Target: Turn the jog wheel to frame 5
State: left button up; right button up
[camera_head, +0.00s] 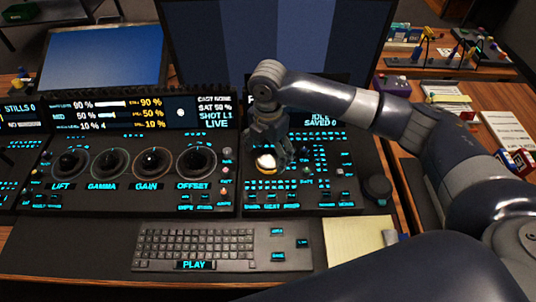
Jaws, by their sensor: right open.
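A dark round knob (377,188), which looks like the jog wheel, sits at the right end of the right-hand panel. My right gripper (270,150) points down over the left part of that panel, well left of the knob. It is open, with its fingers close to a small white and yellow lit round piece (265,163); I cannot tell whether they touch it. My left gripper is not in view.
A grading panel (130,200) with several trackballs labelled lift, gamma, gain and offset stands to the left. A keyboard (195,246) lies in front, with a yellow notepad (352,240) to its right. A large monitor (275,40) rises behind. My right arm crosses the right side.

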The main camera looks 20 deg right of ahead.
jog(key=shift+f, duration=0.9)
jog(key=shift+c, duration=0.3)
jog(key=c, duration=1)
jog(key=shift+s+r+m+p, duration=0.1)
jog(key=shift+m+p, duration=0.3)
jog(key=shift+p, duration=0.45)
jog(key=m+p, duration=0.9)
jog(key=p, duration=0.2)
jog(key=shift+a+p, duration=0.1)
jog(key=shift+p, duration=0.3)
jog(key=m+p, duration=0.1)
jog(key=m, duration=0.1)
jog(key=m+p, duration=0.1)
jog(key=p, duration=0.1)
jog(key=shift+w+m, duration=0.2)
jog(key=shift+m, duration=0.2)
pick_arm(q)
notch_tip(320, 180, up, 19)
jog(key=p, duration=0.2)
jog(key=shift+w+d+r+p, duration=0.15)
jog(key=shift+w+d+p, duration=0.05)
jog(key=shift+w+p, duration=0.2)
pick_arm(e)
jog(key=shift+w+m, duration=0.1)
jog(key=shift+m, duration=1.9)
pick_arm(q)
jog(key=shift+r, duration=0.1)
pick_arm(e)
jog(key=shift+f, duration=0.2)
